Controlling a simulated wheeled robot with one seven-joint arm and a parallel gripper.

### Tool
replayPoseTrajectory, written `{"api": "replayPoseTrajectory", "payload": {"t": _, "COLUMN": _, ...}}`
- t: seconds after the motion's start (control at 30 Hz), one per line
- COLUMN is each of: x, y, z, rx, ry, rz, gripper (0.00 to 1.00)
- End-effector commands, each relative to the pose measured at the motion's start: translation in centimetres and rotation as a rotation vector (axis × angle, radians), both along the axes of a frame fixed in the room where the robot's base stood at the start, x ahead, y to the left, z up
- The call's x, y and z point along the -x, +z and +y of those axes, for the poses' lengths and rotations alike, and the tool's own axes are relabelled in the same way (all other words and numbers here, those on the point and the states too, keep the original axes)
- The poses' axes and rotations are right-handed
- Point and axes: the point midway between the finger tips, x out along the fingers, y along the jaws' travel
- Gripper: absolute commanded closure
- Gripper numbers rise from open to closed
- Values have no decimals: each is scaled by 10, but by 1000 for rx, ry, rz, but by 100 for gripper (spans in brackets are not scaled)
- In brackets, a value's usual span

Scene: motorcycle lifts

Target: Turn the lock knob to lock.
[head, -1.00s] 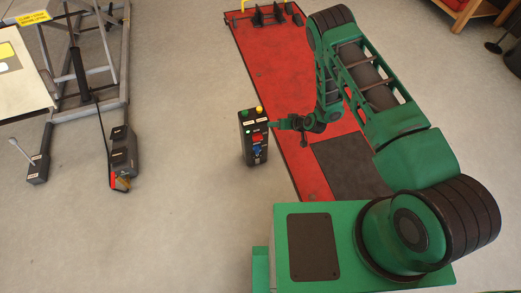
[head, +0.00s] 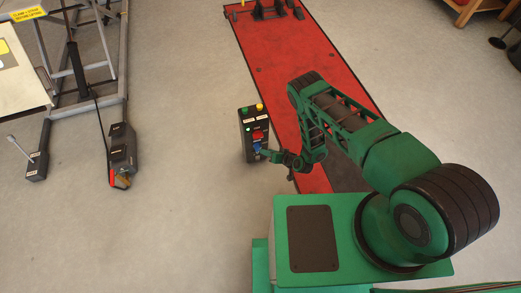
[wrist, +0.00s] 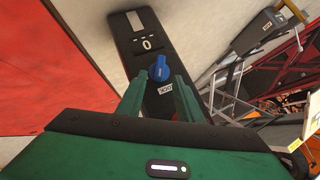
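A dark control box (head: 254,128) stands upright beside the red lift platform. Its blue lock knob (head: 257,147) is low on the front face, partly covered by my gripper (head: 261,153) in the head view. In the wrist view the blue knob (wrist: 160,73) lies at the green fingertips of my gripper (wrist: 161,76). The fingers are open, one on each side of the knob; I cannot tell whether they touch it.
The red lift platform (head: 275,60) runs behind my arm. A grey lift frame (head: 95,60), a lever box (head: 37,165) and a dark pedal unit (head: 122,155) stand at the left. The floor between the pedal unit and control box is clear.

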Motion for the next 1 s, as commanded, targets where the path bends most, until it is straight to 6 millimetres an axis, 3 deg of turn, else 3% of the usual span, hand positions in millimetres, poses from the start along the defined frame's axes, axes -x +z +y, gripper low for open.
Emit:
{"api": "replayPoseTrajectory", "payload": {"t": 0.4, "x": -38, "y": -39, "z": 35, "rx": -1, "ry": 0, "rz": -2, "gripper": 67}}
{"api": "replayPoseTrajectory", "payload": {"t": 0.87, "x": -44, "y": -46, "z": 40, "rx": 0, "ry": -1, "rz": 1, "gripper": 67}}
{"api": "replayPoseTrajectory", "payload": {"t": 1.0, "x": -44, "y": -46, "z": 40, "rx": 1, "ry": -1, "rz": 0, "gripper": 100}}
